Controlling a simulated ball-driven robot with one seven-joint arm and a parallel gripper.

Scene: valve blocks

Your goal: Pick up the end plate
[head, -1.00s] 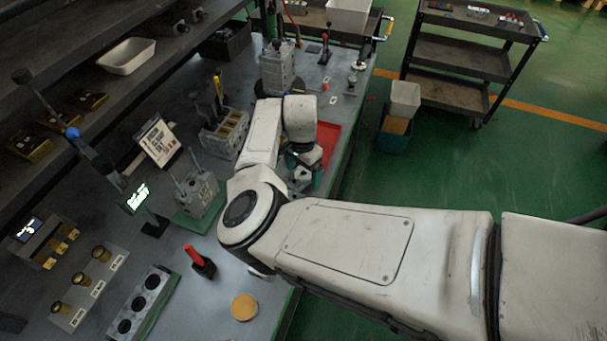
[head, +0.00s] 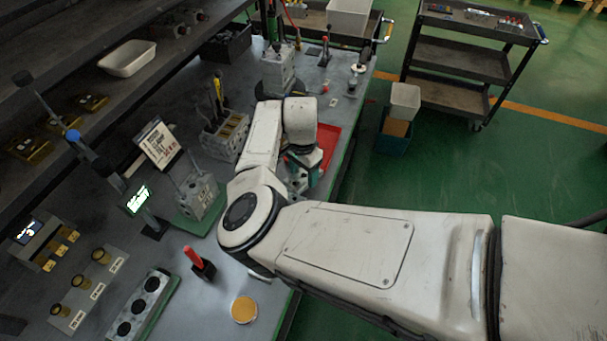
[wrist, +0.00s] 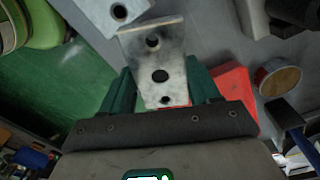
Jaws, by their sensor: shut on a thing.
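The end plate (wrist: 160,52) is a grey metal plate with a row of three dark holes, in the middle of the wrist view. My gripper (wrist: 162,88) has its dark green fingers on both sides of the plate and is shut on it. In the head view my gripper (head: 304,170) is low at the bench's right edge, beside the red tray. My arm hides much of it there, and I cannot tell whether the plate is clear of the surface.
The red tray (head: 329,137) lies just beyond my gripper. A grey valve block (head: 199,196) on a green base and a slotted tool block (head: 226,137) stand to the left. A red-handled tool (head: 194,257) and a round yellow-topped tin (head: 244,309) are nearer.

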